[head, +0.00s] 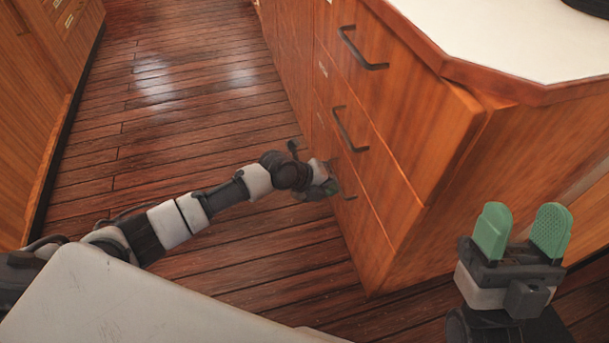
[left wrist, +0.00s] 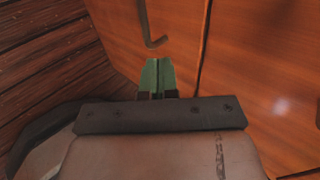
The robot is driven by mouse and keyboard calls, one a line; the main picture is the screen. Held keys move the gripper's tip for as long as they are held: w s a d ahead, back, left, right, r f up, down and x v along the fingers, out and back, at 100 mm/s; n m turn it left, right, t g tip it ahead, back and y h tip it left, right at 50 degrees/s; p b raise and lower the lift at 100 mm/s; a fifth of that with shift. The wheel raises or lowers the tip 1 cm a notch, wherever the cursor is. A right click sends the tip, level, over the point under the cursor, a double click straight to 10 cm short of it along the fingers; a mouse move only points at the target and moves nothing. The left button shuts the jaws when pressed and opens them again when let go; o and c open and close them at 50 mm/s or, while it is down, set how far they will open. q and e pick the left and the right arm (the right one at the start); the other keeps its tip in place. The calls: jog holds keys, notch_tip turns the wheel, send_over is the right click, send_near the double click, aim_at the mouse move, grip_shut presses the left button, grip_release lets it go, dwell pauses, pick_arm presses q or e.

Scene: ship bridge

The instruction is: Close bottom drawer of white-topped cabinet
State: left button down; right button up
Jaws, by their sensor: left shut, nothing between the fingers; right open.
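The white-topped cabinet (head: 455,165) stands at the right with its drawer fronts facing left. The bottom drawer (head: 372,222) is the lowest front, with a dark handle (head: 349,196); it looks about flush with the fronts above, though a small gap cannot be ruled out. My left gripper (head: 331,186) is shut and empty at the bottom drawer's front, beside the handle. In the left wrist view its green fingertips (left wrist: 157,62) point at the wood front, just below a dark handle (left wrist: 148,28); contact cannot be told. My right gripper (head: 521,232) is open and empty, right of the cabinet's corner.
Upper drawers with dark handles (head: 358,50) are above the bottom one. The plank floor (head: 190,120) is clear between this cabinet and another wooden cabinet (head: 35,100) at the left. The white top's corner (head: 530,45) overhangs near my right gripper.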

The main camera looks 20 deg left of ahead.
pick_arm(q)
jog(key=p+v, duration=0.2)
jog(key=v, duration=0.5)
jog(key=shift+a, duration=0.3)
pick_arm(e)
jog(key=w+f+g+h, duration=0.2)
jog(key=w+f+g, duration=0.2)
jog(key=w+g, duration=0.1)
jog(key=shift+a+f+g, duration=0.25)
jog(key=shift+a+g, duration=0.1)
jog(key=shift+g, duration=0.15)
